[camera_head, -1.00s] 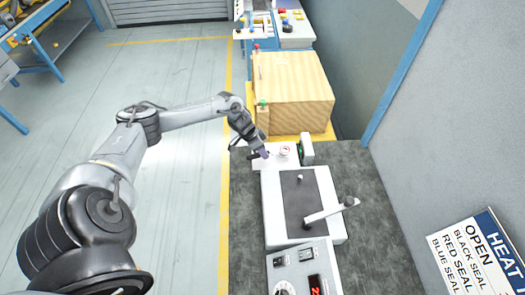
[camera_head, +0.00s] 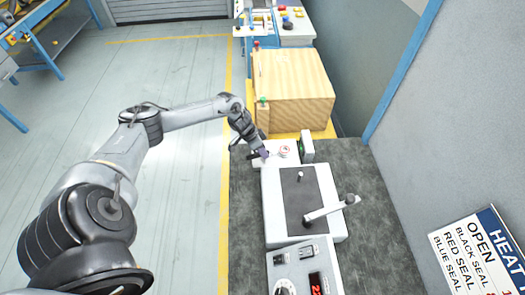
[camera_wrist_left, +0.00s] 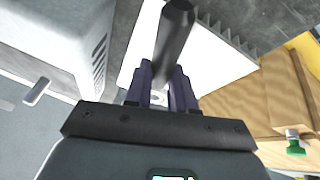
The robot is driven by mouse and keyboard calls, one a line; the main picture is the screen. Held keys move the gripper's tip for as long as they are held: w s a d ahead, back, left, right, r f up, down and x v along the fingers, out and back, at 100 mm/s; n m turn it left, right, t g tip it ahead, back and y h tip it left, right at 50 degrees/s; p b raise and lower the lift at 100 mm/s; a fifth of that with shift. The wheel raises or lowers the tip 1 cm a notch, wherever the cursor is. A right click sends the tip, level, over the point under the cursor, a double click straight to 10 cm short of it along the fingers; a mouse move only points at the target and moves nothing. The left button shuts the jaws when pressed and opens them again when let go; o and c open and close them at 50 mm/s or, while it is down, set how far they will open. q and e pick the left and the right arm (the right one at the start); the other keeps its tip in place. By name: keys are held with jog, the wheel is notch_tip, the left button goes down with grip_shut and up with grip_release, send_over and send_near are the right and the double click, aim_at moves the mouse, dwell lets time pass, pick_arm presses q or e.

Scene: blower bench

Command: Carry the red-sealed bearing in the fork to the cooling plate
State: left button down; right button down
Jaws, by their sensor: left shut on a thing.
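My left gripper (camera_head: 262,154) is over the left part of a white plate (camera_head: 272,161) at the far end of the bench in the head view. In the left wrist view its purple fingers (camera_wrist_left: 160,88) are shut on a dark round handle (camera_wrist_left: 176,30), which seems to be the fork's. The white plate, with grey fins along one edge, lies below the fingers in the wrist view (camera_wrist_left: 215,65). A small pale ring (camera_wrist_left: 157,97) shows between the fingers; I cannot tell whether it is the bearing. No red seal can be made out. My right gripper is not in view.
A white heater with a dark top (camera_head: 306,205), an upright post and a swing arm (camera_head: 330,208) stands nearer. A wooden crate (camera_head: 290,90) is behind. A control panel (camera_head: 300,268) is in front.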

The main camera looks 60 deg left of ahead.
pick_arm(q)
jog(key=c, duration=0.9)
grip_release()
jog(key=shift+w, duration=0.1)
jog(key=shift+f, duration=0.1)
